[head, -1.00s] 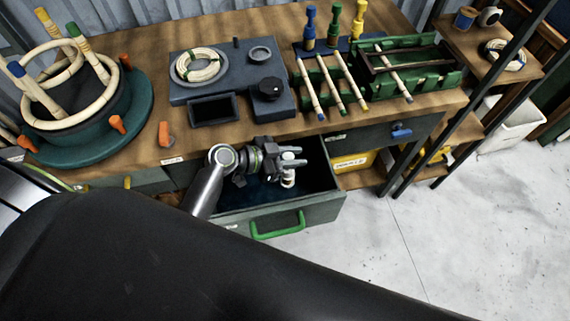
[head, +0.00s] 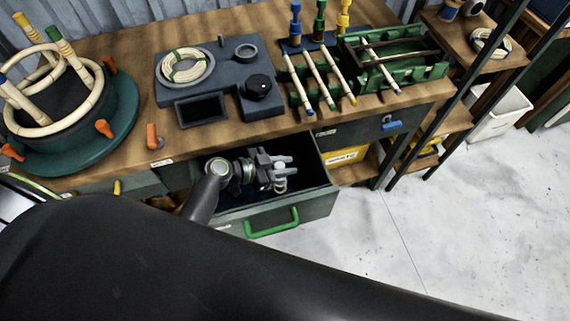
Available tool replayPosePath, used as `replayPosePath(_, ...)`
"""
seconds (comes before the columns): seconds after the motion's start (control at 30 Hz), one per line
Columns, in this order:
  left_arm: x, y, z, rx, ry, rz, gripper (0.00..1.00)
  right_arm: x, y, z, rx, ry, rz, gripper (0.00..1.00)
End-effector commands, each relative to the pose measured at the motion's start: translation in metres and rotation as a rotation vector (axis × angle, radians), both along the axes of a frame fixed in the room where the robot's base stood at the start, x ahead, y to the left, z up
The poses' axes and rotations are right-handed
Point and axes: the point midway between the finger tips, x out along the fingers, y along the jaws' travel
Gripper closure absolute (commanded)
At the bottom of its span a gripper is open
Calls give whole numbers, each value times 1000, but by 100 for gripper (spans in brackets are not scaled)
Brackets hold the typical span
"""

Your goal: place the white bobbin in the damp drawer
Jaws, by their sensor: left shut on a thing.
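The drawer with the green handle (head: 272,222) stands open below the bench, with a dark blue inside. My left gripper (head: 282,174) is inside the drawer opening, toward its right half. It is shut on the white bobbin (head: 281,187), of which only a small pale part shows below the fingers. I cannot tell whether the bobbin touches the drawer floor. My right gripper is not in view.
The bench top (head: 215,138) above holds a blue-grey station (head: 215,80) with a coil, a green rack (head: 400,70) with rods, and a round green former (head: 85,120). A closed drawer with a blue handle (head: 391,124) is at the right. My dark arm covers the foreground.

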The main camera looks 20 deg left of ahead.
Motion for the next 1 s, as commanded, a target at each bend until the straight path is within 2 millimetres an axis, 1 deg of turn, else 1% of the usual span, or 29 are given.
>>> replayPosePath(0.03, 0, 0, -1, 0, 0, 0, 71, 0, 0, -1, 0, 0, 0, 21)
replayPosePath(0.17, 0, 0, -1, 1, 1, 0, 54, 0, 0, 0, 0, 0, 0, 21)
replayPosePath(0.2, 0, 0, -1, 1, 1, 0, 53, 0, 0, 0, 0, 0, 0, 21)
replayPosePath(0.43, 0, 0, 0, 1, 1, 0, 53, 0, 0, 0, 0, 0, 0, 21)
replayPosePath(0.57, 0, 0, 5, 0, 1, 0, 53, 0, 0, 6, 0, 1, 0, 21)
replayPosePath(0.6, -3, 5, 2, 2, 0, 1, 53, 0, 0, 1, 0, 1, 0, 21)
replayPosePath(0.67, -8, 11, 5, 3, -1, 1, 53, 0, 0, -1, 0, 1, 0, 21)
replayPosePath(1.0, -38, 48, 23, 4, -1, 0, 53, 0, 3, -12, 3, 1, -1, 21)
